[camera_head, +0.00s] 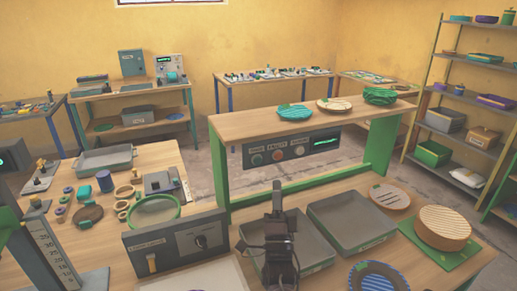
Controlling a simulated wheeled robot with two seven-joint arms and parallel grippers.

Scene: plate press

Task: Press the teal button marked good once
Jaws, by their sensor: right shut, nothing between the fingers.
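The button panel (291,150) is a dark box under the front edge of the raised wooden shelf. The teal button (256,159) is the leftmost of three round buttons on it; the small label above it is too small to read surely. A red button (277,155) is in the middle and a whitish button (298,150) is at the right. My right gripper (278,187) rises from the bottom middle, with its fingers shut and nothing between them. In the picture it is below the panel and apart from the buttons. My left gripper is not in view.
A lit green display (326,141) is right of the buttons. Two grey trays (352,222) flank my right gripper. A grey control box (178,243) stands to its left. A striped round stack (443,228) stands at right. Plates (295,112) lie on the shelf above.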

